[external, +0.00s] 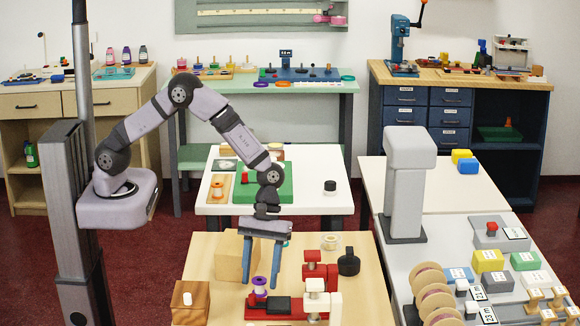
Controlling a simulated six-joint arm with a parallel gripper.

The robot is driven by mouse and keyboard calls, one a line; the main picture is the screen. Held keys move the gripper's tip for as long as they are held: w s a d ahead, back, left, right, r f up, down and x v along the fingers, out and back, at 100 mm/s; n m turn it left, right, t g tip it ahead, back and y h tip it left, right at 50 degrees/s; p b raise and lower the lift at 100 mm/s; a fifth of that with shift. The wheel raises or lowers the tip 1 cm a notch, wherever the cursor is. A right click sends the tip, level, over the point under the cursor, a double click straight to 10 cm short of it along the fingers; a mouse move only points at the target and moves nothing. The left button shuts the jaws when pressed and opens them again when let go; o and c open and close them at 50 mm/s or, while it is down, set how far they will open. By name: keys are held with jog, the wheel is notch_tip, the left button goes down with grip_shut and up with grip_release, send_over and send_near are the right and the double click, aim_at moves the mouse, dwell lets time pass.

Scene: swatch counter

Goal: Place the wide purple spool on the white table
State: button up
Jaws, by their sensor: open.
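A purple spool (260,282) stands upright on the light wooden table (205,255) in the foreground, close to a red and black fixture (285,305). My gripper (261,287) points down over it, with its two blue fingers apart. The fingertips appear on either side of the spool in the picture; whether they touch it cannot be told. The white table (328,205) stands behind, with a green board, a small orange-and-white spool on a wooden board, and a black-and-white piece on it.
On the wooden table are a wooden block (228,258), a brown block (189,302) with a white peg, red and white posts, and a black round piece (348,262). The white table's right part has free room. A grey counter (405,270) stands at right.

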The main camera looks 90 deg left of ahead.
jog(key=b+v, duration=0.2)
jog(key=v, duration=0.8)
jog(key=s+a+m+y, duration=0.1)
jog(key=s+a+m, duration=0.2)
jog(key=s+a, duration=0.1)
jog(key=s+a+m+y, duration=0.1)
jog(key=s+a+m, duration=0.2)
jog(key=s+a, duration=0.1)
jog(key=shift+s+a+r+t, duration=0.15)
jog(key=shift+s+a+t, duration=0.25)
jog(key=shift+a, duration=0.05)
jog(key=s+a+f+m+y, duration=0.1)
jog(key=s+a+m+y, duration=0.1)
jog(key=s+a+m, duration=0.4)
jog(key=s+m, duration=0.1)
jog(key=s, duration=0.3)
jog(key=shift+s+a+f+m+t, duration=0.2)
jog(key=shift+a+f+m+t, duration=0.1)
jog(key=shift+f+m, duration=0.1)
jog(key=shift+s+a+f+m, duration=0.2)
jog(key=shift+s+m, duration=0.1)
jog(key=shift+s, duration=0.1)
jog(key=shift+c, duration=1.7)
jog(key=shift+r, duration=0.2)
